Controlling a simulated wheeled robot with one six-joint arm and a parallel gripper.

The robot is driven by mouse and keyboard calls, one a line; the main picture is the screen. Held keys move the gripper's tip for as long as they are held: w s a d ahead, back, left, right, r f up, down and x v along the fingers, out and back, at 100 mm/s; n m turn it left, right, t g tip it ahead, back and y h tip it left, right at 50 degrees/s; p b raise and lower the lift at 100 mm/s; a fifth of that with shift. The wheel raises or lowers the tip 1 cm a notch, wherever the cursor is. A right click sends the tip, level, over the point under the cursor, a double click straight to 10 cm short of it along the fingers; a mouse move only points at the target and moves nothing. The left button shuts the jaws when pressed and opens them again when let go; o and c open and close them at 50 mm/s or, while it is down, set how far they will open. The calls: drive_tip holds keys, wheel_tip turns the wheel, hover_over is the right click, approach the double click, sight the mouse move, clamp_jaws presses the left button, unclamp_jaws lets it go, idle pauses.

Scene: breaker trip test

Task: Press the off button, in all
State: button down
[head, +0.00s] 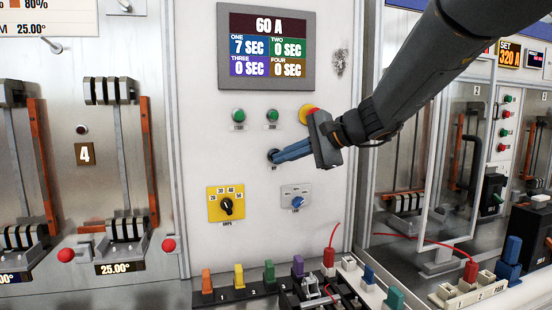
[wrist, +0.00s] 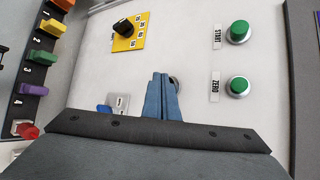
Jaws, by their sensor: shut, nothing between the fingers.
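The off button (head: 271,154) is a small dark round button on the pale panel, below the two green buttons. In the head view my gripper (head: 279,158) has its blue fingers shut together, with the tips at this button and covering part of it. I cannot tell whether they press it. In the wrist view the fingertips (wrist: 160,76) are closed, and a rim of the off button (wrist: 178,83) shows just beside them. The display (head: 267,47) reads 60 A, with ONE at 7 SEC and the other three at 0 SEC.
Two green buttons (head: 239,115), marked START and ZERO in the wrist view, sit above. A red knob with a yellow collar (head: 305,115) is close to my gripper. A yellow amps dial (head: 226,204) and a blue switch (head: 297,201) are below. Coloured terminals (head: 239,275) line the bench.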

drive_tip(key=shift+w+a, duration=0.1)
drive_tip(key=shift+w, duration=0.25)
idle(0.4)
idle(0.3)
drive_tip(key=shift+s+d+b, duration=0.2)
drive_tip(key=shift+s+b, duration=0.15)
drive_tip(key=shift+s, duration=0.55)
drive_tip(key=s, duration=0.2)
drive_tip(key=s+d, duration=0.1)
drive_tip(key=s, duration=0.2)
drive_tip(key=shift+b, duration=0.3)
idle(0.3)
